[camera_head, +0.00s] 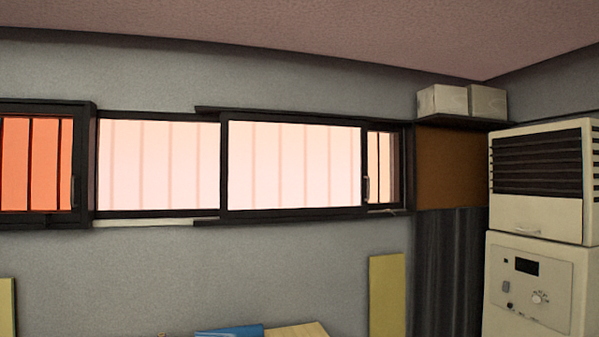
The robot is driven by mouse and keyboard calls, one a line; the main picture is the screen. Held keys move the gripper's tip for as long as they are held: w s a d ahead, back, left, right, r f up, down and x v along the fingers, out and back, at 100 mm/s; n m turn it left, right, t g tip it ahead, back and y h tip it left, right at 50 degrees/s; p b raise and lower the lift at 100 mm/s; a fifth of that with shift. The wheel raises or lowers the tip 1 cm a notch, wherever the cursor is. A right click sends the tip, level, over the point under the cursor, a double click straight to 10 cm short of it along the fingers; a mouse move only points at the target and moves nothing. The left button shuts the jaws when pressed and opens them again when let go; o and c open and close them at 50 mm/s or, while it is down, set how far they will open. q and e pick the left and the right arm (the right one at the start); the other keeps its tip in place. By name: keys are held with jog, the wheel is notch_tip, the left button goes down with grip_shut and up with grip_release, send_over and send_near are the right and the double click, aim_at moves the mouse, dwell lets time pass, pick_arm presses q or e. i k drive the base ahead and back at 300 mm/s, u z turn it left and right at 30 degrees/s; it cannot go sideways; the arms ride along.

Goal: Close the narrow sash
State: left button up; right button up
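A long dark-framed sliding window runs along the grey wall. A pale frosted sash (291,164) sits right of the middle, with a small handle (367,188) on its right edge. A narrow gap (379,165) right of it shows dark bars behind. Another frosted pane (159,164) sits left of it. At the far left, a separate dark frame (84,165) stands by an orange barred section (37,163), with a small handle (73,191) at its right side. I cannot tell for sure which sash is the narrow one. Neither gripper is in view.
A cream cabinet unit (536,222) stands at the right, beside a dark corrugated panel (450,272). Two white boxes (443,101) sit on a dark shelf (463,121). A yellow board (387,295) and a blue item (230,331) are low down. The wall below the window looks clear.

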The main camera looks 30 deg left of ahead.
aim_at(271, 166)
jog(key=u, duration=0.35)
jog(key=i, duration=0.35)
jog(key=u, duration=1.1)
jog(key=i, duration=0.6)
jog(key=u, duration=0.45)
jog(key=i, duration=0.75)
jog(key=z, duration=0.2)
